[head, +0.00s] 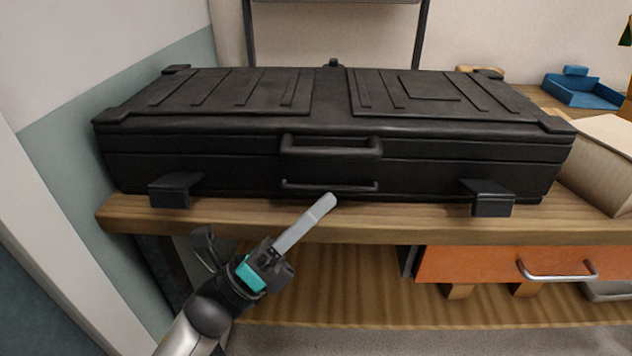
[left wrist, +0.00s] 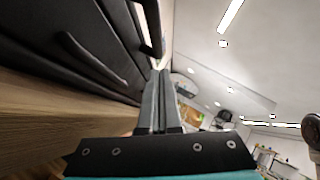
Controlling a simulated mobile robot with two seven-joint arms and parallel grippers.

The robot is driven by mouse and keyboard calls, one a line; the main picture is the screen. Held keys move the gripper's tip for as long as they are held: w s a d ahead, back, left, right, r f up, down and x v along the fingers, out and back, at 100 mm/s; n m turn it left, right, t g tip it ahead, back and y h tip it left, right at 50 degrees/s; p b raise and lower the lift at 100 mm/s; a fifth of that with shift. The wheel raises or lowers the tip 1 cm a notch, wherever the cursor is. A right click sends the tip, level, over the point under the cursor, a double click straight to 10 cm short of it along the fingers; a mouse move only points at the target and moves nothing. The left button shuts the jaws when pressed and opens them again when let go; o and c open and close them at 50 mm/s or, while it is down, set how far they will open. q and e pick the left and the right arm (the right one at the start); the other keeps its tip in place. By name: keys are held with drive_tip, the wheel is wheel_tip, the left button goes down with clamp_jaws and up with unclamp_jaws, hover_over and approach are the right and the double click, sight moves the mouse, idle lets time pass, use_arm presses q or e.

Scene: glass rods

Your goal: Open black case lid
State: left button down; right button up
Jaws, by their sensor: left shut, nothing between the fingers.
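A large black case (head: 220,150) lies on a wooden bench, with its ribbed lid (head: 330,100) down. Two handles show on its front: a thicker upper handle (head: 331,146) and a thinner lower handle (head: 329,186). My left gripper (head: 328,203) is shut and empty, its fingertips in front of the bench edge, just below the lower handle in the head view. In the left wrist view the shut fingers (left wrist: 158,85) point along the case front (left wrist: 50,50), with a handle (left wrist: 92,58) to their left. I cannot tell whether they touch the case. My right gripper is not in view.
A cardboard box (head: 605,150) stands close at the case's right. A blue tray (head: 585,92) is behind it. An orange drawer (head: 470,264) is below. A wall is close at left.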

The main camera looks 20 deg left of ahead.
use_arm(q)
drive_tip(key=w+r, duration=0.2)
drive_tip(key=r, duration=0.1)
drive_tip(key=shift+a, duration=0.4)
